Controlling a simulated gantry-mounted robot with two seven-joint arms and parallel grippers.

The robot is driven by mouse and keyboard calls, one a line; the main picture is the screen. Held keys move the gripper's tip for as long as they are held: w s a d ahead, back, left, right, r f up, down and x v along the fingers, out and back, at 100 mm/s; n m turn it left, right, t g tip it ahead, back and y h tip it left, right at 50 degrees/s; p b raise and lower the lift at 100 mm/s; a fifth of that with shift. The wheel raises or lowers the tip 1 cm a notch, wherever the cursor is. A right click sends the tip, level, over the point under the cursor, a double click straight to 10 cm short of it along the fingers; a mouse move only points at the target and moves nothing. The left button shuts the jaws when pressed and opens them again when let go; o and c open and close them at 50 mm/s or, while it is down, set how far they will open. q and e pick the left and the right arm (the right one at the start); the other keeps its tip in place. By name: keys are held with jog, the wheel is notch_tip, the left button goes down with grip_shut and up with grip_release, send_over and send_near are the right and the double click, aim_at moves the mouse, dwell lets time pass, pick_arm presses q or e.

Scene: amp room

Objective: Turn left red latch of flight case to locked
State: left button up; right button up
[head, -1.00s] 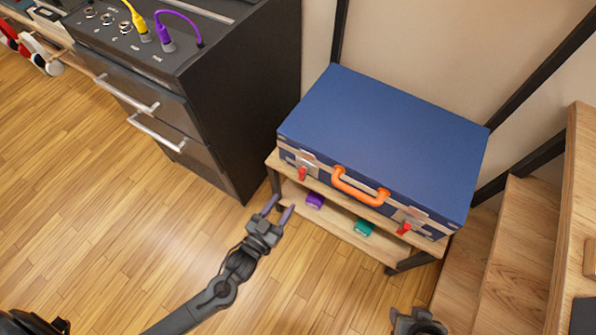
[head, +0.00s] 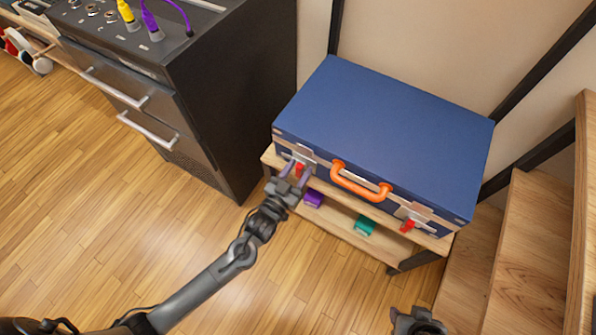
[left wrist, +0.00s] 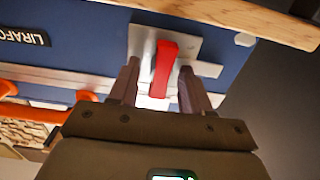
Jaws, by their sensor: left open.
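The blue flight case (head: 385,130) lies shut on a wooden shelf, with an orange handle (head: 360,186) on its front. Its left red latch (head: 299,169) sits on a metal plate left of the handle. It also shows in the left wrist view (left wrist: 164,68), between my fingers. The right red latch (head: 407,226) is right of the handle. My left gripper (head: 297,172) is open, with its fingertips on either side of the left latch; I cannot tell whether they touch it. It fills the lower left wrist view (left wrist: 160,88). My right gripper (head: 418,322) shows only partly at the bottom edge.
A dark cabinet (head: 240,110) with drawers and plugged cables stands left of the case. Purple (head: 314,198) and teal (head: 364,226) items lie on the lower shelf. Wooden steps (head: 522,250) rise at the right. The floor in front is clear.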

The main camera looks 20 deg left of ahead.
pick_arm(q)
jog(key=shift+w, duration=0.1)
grip_shut()
jog(key=shift+r+m+p, duration=0.2)
jog(key=shift+m+p, duration=0.6)
jog(key=shift+p, duration=0.35)
jog(key=m+p, duration=0.4)
jog(key=shift+d+p, duration=0.2)
jog(key=shift+p, duration=0.15)
jog(key=m+p, duration=0.2)
jog(key=shift+d+f+m, duration=0.1)
jog(key=shift+m, duration=0.3)
jog(key=m+p, duration=0.2)
jog(key=m, duration=0.1)
jog(key=shift+f+m, duration=0.15)
jog(key=shift+m, duration=0.15)
jog(key=m+p, duration=0.1)
jog(key=m, duration=0.1)
jog(key=shift+d+f+m, duration=0.1)
jog(key=shift+m, duration=0.2)
jog(key=shift+f+m+p, duration=0.2)
jog(key=shift+m+p, duration=0.6)
jog(key=shift+m, duration=0.9)
